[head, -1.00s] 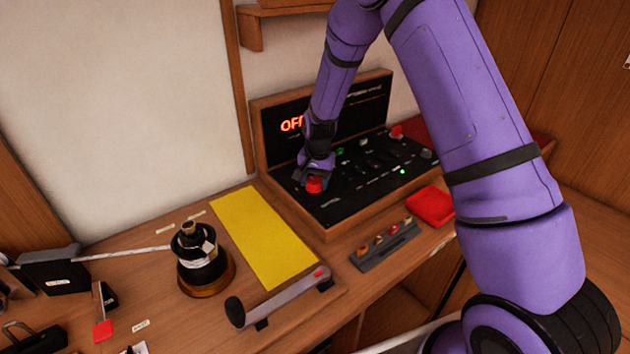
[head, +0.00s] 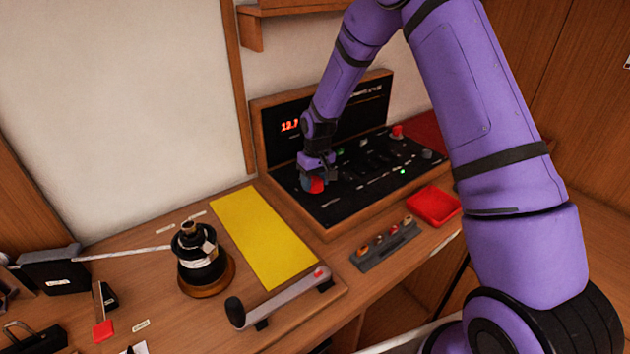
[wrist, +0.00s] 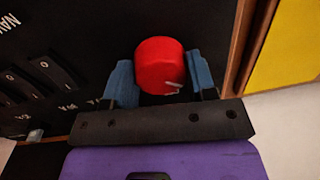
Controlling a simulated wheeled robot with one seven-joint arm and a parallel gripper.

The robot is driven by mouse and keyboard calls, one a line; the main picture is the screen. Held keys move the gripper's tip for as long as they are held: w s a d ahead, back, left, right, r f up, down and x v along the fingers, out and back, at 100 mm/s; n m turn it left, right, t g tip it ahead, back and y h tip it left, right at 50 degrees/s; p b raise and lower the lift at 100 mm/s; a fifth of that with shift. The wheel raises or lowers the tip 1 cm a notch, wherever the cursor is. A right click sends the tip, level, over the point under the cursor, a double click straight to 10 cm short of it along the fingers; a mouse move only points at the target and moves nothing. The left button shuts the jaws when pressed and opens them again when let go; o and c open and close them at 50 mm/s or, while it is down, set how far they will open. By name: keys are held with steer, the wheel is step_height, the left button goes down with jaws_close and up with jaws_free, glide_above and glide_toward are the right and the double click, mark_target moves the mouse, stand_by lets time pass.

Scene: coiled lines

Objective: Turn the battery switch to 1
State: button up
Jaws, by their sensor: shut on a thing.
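The battery switch is a round red knob (wrist: 160,66) with a pale pointer mark, on the black panel (head: 335,207) of a wooden-framed console; I cannot read its numbers. My gripper (wrist: 163,82) is shut on the knob, with a blue finger on each side of it in the wrist view. In the head view my gripper (head: 313,184) is at the left end of the panel, and part of the red knob (head: 317,186) shows beside the fingers. The display (head: 290,125) on the upright back panel shows red lit digits beginning with 13, the rest hidden behind my arm.
Rocker switches (wrist: 57,74) marked 0 and 1 lie left of the knob in the wrist view. A red button (head: 397,131) and a green light (head: 403,171) are farther right on the console. A yellow sheet (head: 262,238), a winch (head: 203,260) and a crank handle (head: 280,298) lie in front.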

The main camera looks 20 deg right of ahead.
mark_target(316, 179)
steer(key=shift+n, duration=0.8)
steer(key=o, duration=0.9)
steer(key=r, duration=1)
steer(key=shift+w+d+r, duration=0.1)
steer(key=shift+d+r, duration=0.15)
steer(key=shift+r, duration=0.15)
